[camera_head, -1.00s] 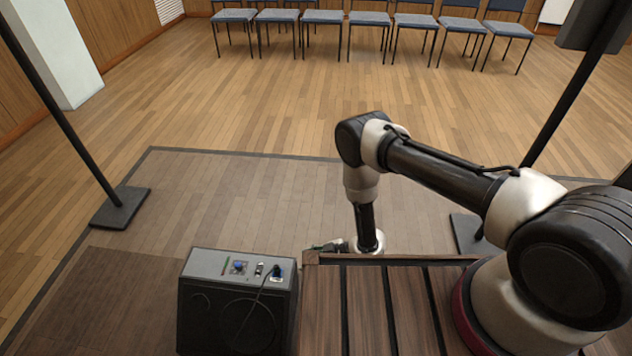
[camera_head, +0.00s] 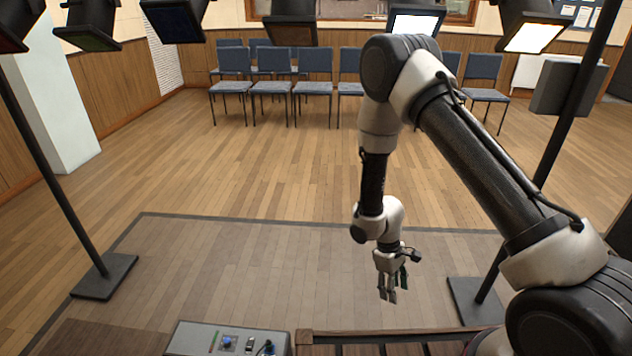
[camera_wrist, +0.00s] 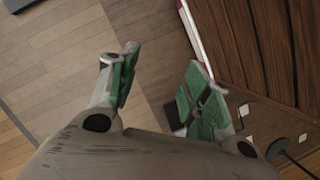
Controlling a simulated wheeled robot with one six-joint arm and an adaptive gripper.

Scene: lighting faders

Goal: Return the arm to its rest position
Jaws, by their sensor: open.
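My gripper (camera_head: 390,291) hangs from my raised arm with its fingers pointing down in the head view. It is beyond the edge of the slatted wooden surface and above the grey floor area. In the wrist view my gripper (camera_wrist: 155,95) has its two green-padded fingers spread apart. Nothing is between them.
A grey control box (camera_head: 205,338) with a blue knob stands at the bottom, left of the slatted wooden surface (camera_head: 400,333). Dark stands (camera_head: 104,277) rise at left and right. Lamps (camera_head: 290,22) hang at the top. Blue chairs (camera_head: 312,88) line the back. The middle floor is open.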

